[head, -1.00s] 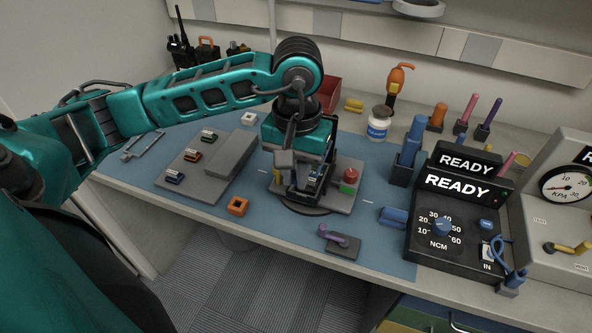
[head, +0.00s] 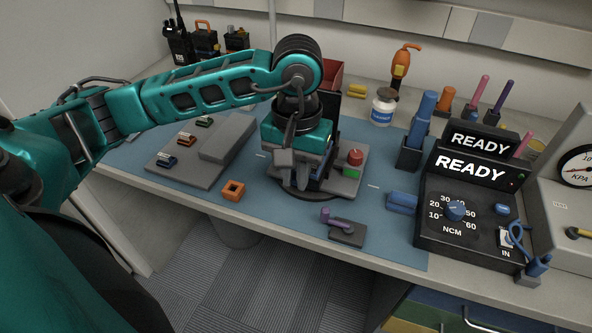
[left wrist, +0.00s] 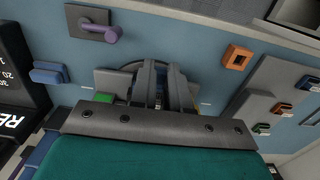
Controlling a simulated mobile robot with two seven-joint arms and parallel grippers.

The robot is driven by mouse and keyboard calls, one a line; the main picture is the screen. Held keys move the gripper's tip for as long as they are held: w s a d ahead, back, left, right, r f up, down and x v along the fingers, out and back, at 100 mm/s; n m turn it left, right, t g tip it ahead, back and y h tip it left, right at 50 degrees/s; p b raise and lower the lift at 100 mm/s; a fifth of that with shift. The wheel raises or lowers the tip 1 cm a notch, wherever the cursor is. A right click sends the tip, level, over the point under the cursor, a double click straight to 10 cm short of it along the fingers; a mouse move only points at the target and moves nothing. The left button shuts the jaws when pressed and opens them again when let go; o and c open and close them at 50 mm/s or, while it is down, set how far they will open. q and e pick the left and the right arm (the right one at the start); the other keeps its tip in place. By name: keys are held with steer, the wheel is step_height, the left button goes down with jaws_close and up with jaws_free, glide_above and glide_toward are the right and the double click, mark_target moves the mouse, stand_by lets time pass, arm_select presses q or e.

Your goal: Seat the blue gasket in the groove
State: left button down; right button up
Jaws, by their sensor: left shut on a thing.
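My left gripper (head: 306,187) points down over the dark round fixture (head: 301,197) at the middle of the mat. In the left wrist view, its two grey fingers (left wrist: 155,88) are close together over the same fixture. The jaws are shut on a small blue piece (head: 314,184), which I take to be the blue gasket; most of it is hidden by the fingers. The groove is hidden under the gripper, so I cannot tell whether the piece touches it. My right gripper is not in view.
A red button (head: 355,157) and green block (head: 351,173) sit right of the fixture. A grey tray (head: 190,176) holds blue, orange and green-marked pieces. An orange square ring (head: 233,191), a purple-handled block (head: 346,231) and a READY console (head: 469,210) stand around. The front mat is partly clear.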

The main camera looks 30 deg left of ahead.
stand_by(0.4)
arm_select(q)
steer(key=shift+b, duration=0.5)
stand_by(0.5)
steer(key=shift+b, duration=0.3)
stand_by(0.5)
stand_by(0.4)
steer(key=shift+f+b, duration=0.4)
steer(key=shift+b, duration=0.5)
steer(key=shift+w+a+b, duration=0.1)
steer(key=shift+w+b, duration=0.3)
steer(key=shift+w, duration=0.05)
stand_by(0.9)
steer(key=shift+b, duration=0.3)
stand_by(0.5)
